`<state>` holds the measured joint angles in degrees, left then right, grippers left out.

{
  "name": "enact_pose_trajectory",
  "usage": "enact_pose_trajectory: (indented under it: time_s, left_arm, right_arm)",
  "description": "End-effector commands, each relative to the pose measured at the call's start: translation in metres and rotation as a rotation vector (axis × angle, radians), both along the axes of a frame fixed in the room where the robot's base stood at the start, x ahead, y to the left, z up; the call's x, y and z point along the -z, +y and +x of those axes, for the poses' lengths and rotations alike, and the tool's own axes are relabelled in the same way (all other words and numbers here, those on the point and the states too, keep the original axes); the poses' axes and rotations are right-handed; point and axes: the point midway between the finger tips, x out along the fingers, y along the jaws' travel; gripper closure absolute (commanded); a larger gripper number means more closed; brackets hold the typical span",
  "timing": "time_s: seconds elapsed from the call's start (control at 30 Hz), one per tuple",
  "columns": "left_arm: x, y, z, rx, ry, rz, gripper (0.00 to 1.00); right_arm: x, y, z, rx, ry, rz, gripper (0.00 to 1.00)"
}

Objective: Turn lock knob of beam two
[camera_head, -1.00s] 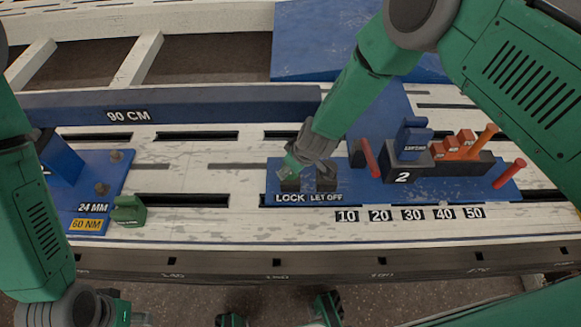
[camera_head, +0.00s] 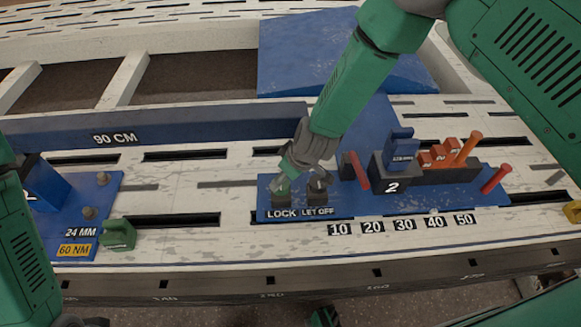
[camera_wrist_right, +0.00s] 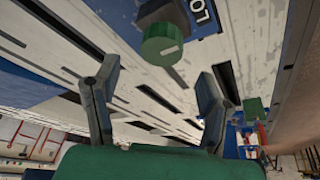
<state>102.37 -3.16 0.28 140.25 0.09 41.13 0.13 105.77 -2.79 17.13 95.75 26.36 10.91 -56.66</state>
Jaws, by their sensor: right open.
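The lock knob (camera_head: 281,188) is green on a dark base behind the LOCK label, at the left end of beam two's blue plate (camera_head: 345,205). In the right wrist view the knob (camera_wrist_right: 162,45) shows a pale line on its round face. My right gripper (camera_head: 290,172) is at the knob in the head view, partly covering it. In the right wrist view the right gripper's (camera_wrist_right: 155,88) two dark fingers are spread and empty, with the knob ahead of the gap, apart from both. My left arm shows at the left edge; its gripper is out of view.
The LET OFF knob (camera_head: 317,192) stands close right of the lock knob. A red lever (camera_head: 358,170), block 2 (camera_head: 391,175) and orange parts (camera_head: 440,155) stand farther right. A green block (camera_head: 118,234) lies left. Bare slatted bench lies between.

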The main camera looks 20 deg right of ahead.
Motion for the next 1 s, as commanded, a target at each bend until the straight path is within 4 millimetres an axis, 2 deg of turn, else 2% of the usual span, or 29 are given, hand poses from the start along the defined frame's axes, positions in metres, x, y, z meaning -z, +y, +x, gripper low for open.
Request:
enact_pose_trajectory:
  time_s: [0.1,0.33,0.9,1.0]
  left_arm:
    - [0.000,0.000,0.000,0.000,0.000,0.000,0.60]
    - [0.000,0.000,0.000,0.000,0.000,0.000,0.60]
    - [0.001,0.000,0.002,0.000,0.003,0.000,0.60]
    - [0.000,0.000,0.002,0.000,0.003,0.000,0.60]
  right_arm:
    - [-0.024,-0.005,-0.007,0.000,-0.002,0.000,0.35]
    - [-0.050,-0.011,-0.015,0.000,-0.001,0.000,0.35]
    - [-0.053,-0.012,-0.017,0.000,-0.001,-0.001,0.35]
    - [-0.049,-0.017,-0.025,0.011,0.011,-0.007,0.35]
